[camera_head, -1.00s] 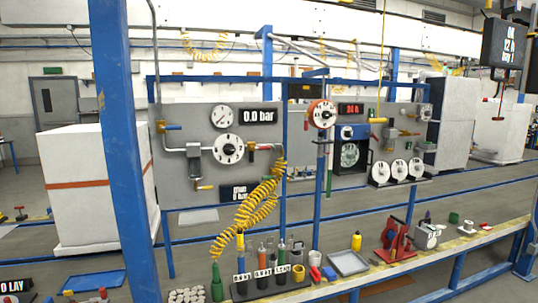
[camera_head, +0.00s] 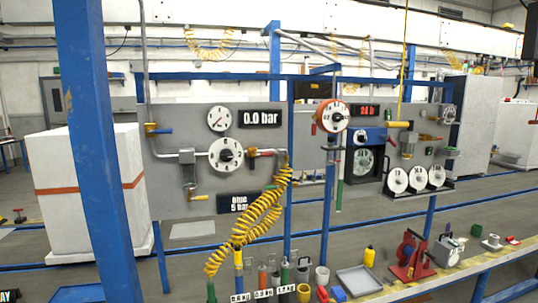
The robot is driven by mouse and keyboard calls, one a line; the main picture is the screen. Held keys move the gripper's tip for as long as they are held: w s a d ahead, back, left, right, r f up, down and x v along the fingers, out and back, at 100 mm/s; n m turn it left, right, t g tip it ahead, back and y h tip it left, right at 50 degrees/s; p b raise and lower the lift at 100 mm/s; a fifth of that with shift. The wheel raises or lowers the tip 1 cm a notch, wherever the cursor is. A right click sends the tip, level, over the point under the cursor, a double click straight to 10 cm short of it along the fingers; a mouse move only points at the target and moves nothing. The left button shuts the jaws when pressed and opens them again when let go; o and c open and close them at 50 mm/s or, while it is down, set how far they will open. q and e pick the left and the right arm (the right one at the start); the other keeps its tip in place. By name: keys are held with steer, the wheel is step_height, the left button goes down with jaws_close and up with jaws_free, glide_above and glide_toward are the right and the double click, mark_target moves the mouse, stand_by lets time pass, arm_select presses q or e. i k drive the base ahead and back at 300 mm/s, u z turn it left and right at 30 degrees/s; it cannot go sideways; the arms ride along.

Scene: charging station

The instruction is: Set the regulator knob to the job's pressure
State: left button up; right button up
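The regulator knob (camera_head: 227,155) is a round white dial with a dark centre on the grey panel (camera_head: 168,118). A "0" shows at the top of the dial; its exact setting is too small to tell. A black sign (camera_head: 238,204) below the knob seems to read "blue 5 bar". A red-handled valve (camera_head: 262,153) is just right of the knob. Neither of my grippers shows in this view, and nothing touches the knob.
A blue post (camera_head: 97,150) stands in the left foreground. A yellow coiled hose (camera_head: 262,220) hangs from the panel's right side toward the bench. The bench's front holds labelled holders (camera_head: 263,295), a grey tray (camera_head: 360,281) and a red device (camera_head: 410,255).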

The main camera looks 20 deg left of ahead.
mark_target(226, 155)
steer(key=z, duration=0.35)
steer(key=i, duration=0.95)
steer(key=u, duration=0.3)
steer(key=i, duration=0.9)
steer(key=u, duration=0.6)
